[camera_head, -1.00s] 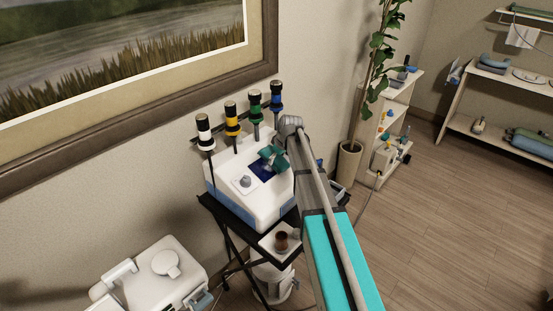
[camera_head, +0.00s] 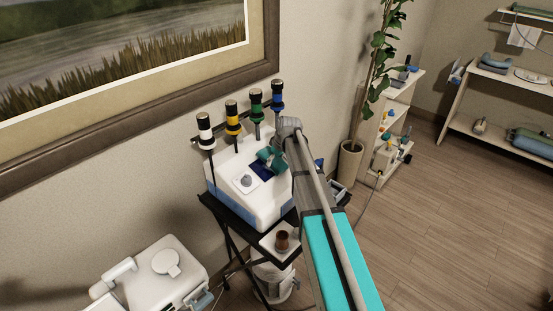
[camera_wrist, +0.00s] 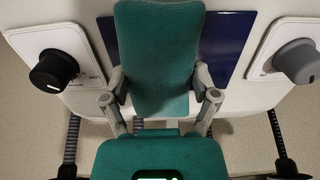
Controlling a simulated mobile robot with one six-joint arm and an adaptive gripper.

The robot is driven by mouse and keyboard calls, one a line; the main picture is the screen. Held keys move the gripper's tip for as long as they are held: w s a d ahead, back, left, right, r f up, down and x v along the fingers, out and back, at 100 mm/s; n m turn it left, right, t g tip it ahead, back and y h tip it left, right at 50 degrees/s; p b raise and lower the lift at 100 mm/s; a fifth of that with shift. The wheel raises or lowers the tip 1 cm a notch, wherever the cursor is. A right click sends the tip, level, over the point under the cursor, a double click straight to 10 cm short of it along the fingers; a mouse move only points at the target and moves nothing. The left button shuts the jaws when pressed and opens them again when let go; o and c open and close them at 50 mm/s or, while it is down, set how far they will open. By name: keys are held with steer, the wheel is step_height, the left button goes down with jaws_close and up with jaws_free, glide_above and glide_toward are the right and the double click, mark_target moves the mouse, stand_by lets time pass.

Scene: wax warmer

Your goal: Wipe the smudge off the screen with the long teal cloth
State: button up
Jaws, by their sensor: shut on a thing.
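The long teal cloth (camera_wrist: 155,45) is a thick teal pad, and my gripper (camera_wrist: 160,88) is shut on it, one grey finger at each side. In the wrist view it lies over the middle of the dark blue screen (camera_wrist: 228,42), covering much of it. In the head view the teal shape at the end of my arm (camera_head: 270,158) is over the upper part of the screen (camera_head: 262,171); cloth and gripper are hard to tell apart there. I cannot tell whether the cloth touches the glass. No smudge shows on the visible screen parts.
The screen is on a white machine (camera_head: 226,190) on a black stand. A dark knob (camera_wrist: 53,70) and a grey knob (camera_wrist: 298,61) flank the screen. Several coloured bottle-like handles (camera_head: 232,118) rise behind it.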

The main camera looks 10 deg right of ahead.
mark_target(266, 170)
steer(key=shift+s+a, duration=0.65)
steer(key=shift+a, duration=0.25)
steer(key=shift+s+a, duration=0.65)
steer(key=shift+a, duration=0.2)
steer(key=shift+w+d, duration=0.1)
steer(key=shift+w+d, duration=0.8)
steer(key=shift+d, duration=0.3)
steer(key=shift+w+d, duration=0.8)
steer(key=shift+d, duration=0.3)
steer(key=shift+r, duration=0.1)
steer(key=shift+p+v, duration=3.3)
steer(key=shift+v, duration=0.1)
steer(key=shift+s, duration=0.2)
